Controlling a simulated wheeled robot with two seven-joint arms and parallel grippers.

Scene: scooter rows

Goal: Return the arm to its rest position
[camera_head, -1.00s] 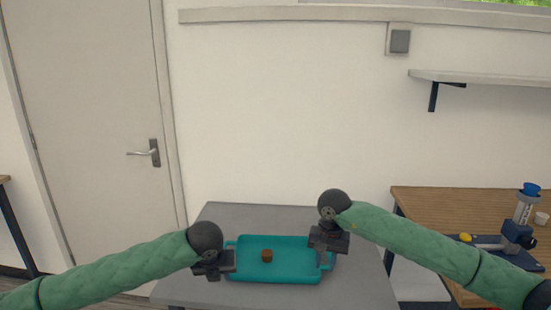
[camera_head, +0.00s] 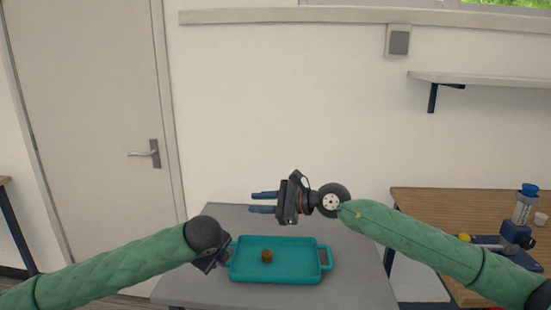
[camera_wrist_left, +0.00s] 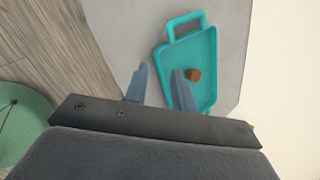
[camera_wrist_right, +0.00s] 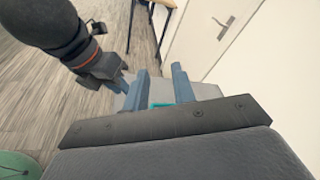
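My right gripper (camera_head: 264,202) is raised above the far part of the grey table, its fingers pointing left with a gap between them and nothing in it. Its open fingers also show in the right wrist view (camera_wrist_right: 161,86). My left gripper (camera_wrist_left: 160,84) is open and empty at the left end of the teal tray; in the head view its fingers are mostly hidden behind its own wrist. The teal tray (camera_head: 300,272) lies on the grey table (camera_head: 370,285) with a small brown cylindrical piece (camera_head: 266,256) in it.
A wooden bench (camera_head: 445,203) stands at the right with a blue-topped device (camera_head: 517,225) and a white cup (camera_head: 540,218). A shelf (camera_head: 480,79) is on the wall above it. A closed door (camera_head: 90,130) is at the left. The air above the tray is free.

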